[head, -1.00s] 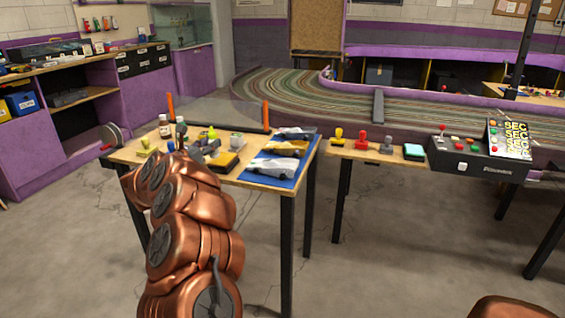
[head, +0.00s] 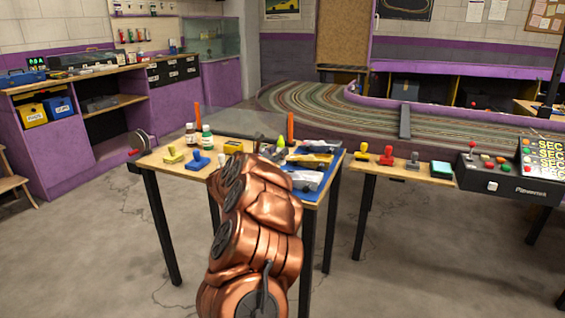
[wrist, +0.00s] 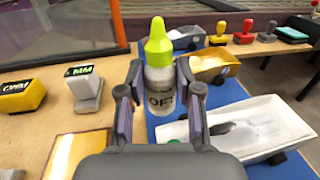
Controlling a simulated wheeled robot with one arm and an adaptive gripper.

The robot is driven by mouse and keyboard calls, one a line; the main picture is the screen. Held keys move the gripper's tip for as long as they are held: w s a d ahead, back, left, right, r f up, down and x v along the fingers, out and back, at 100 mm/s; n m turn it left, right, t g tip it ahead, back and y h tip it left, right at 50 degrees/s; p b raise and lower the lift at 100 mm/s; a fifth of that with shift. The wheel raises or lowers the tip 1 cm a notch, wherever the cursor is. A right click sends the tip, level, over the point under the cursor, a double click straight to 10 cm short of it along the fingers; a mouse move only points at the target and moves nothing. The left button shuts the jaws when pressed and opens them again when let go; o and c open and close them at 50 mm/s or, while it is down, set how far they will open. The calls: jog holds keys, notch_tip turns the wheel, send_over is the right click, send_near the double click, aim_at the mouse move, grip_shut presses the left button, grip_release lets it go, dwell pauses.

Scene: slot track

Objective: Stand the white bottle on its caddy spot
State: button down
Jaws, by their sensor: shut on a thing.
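The white bottle (wrist: 159,76) has a lime-green nozzle cap and dark lettering on its side. It is upright between the fingers of my gripper (wrist: 161,102), which is shut on it. In the head view its lime cap (head: 281,141) shows just past my arm, and its body is mostly hidden. In the wrist view it stands out in front of the blue mat (wrist: 228,97). Whether its base touches anything is hidden by my gripper. I cannot make out the caddy or its bottle spot in either view.
Model cars, including a white one (wrist: 255,125) and a yellow one (wrist: 211,66), sit on the mat close right. Labelled blocks (wrist: 86,88) stand left. Two other bottles (head: 207,139) stand at the table's back left. Several stamps (head: 388,155) line the adjoining table.

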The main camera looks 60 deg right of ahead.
aim_at(281, 161)
jog(key=shift+s+d, duration=0.35)
jog(key=f, duration=0.2)
jog(key=shift+s+d+f, duration=0.2)
jog(key=shift+d+f, duration=0.05)
jog(key=shift+f, duration=0.55)
jog(key=shift+f+b, duration=0.15)
jog(key=shift+b, duration=0.35)
jog(key=c, duration=1.1)
grip_release()
jog(key=shift+o, duration=0.2)
jog(key=shift+r, duration=0.2)
jog(key=shift+a+p, duration=0.2)
jog(key=shift+p, duration=0.15)
jog(key=a, duration=1.1)
jog(key=shift+w+a, duration=0.35)
jog(key=shift+w, duration=0.05)
